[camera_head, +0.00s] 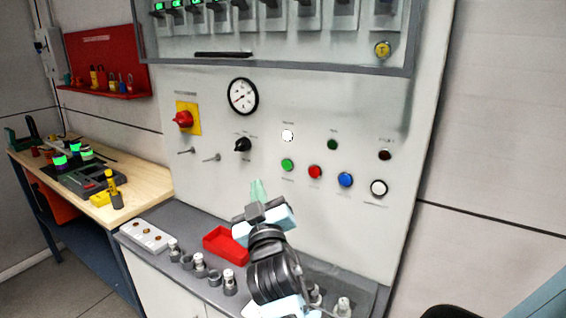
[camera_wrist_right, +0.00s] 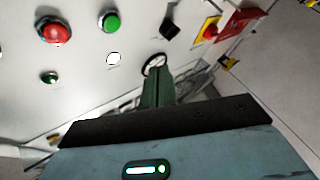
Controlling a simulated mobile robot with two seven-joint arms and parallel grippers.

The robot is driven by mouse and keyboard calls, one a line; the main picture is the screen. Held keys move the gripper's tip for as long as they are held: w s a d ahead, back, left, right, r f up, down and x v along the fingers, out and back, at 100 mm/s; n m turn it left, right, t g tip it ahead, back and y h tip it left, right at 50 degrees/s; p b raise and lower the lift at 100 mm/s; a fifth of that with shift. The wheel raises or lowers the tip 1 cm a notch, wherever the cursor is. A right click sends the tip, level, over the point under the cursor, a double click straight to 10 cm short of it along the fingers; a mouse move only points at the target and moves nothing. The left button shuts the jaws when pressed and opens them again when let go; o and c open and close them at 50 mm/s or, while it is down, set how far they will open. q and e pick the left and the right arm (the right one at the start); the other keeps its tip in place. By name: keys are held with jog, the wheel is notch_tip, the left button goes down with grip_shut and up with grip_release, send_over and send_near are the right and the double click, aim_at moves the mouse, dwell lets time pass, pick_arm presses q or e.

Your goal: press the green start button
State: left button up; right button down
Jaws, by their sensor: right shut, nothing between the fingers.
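The green start button (camera_head: 288,165) is a round push button on the pale upright panel, at the left end of a row of buttons. It also shows in the right wrist view (camera_wrist_right: 111,22), near the top. My right gripper (camera_head: 257,188) is shut and empty, its greenish fingers together. In the head view its tips appear below and left of the green button. In the right wrist view the fingers (camera_wrist_right: 157,82) appear below and right of the button, with a visible gap in the picture. My left gripper is not in view.
Beside the green button are a red button (camera_head: 315,172), a blue button (camera_head: 345,180) and a white button (camera_head: 378,188). A black rotary knob (camera_head: 243,145) and a red-yellow switch (camera_head: 184,118) are left. A red tray (camera_head: 228,243) and several fittings stand on the ledge below.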

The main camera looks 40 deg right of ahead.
aim_at(287, 165)
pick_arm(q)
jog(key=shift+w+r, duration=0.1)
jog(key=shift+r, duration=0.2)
pick_arm(e)
jog(key=w+d, duration=0.1)
jog(key=d, duration=0.1)
jog(key=w+d, duration=0.1)
jog(key=d, duration=0.2)
jog(key=w+d, duration=0.1)
jog(key=d, duration=0.2)
jog(key=shift+w, duration=0.1)
pick_arm(q)
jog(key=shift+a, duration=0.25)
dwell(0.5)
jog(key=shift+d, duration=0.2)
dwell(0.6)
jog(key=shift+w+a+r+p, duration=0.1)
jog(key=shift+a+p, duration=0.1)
jog(key=shift+p, duration=0.1)
pick_arm(e)
jog(key=shift+d+r, duration=0.1)
jog(key=shift+d, duration=0.1)
jog(key=shift+w+d, duration=0.15)
jog(key=shift+d, duration=0.05)
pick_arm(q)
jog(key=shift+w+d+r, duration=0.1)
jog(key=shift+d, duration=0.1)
pick_arm(e)
jog(key=shift+d, duration=0.15)
dwell(0.4)
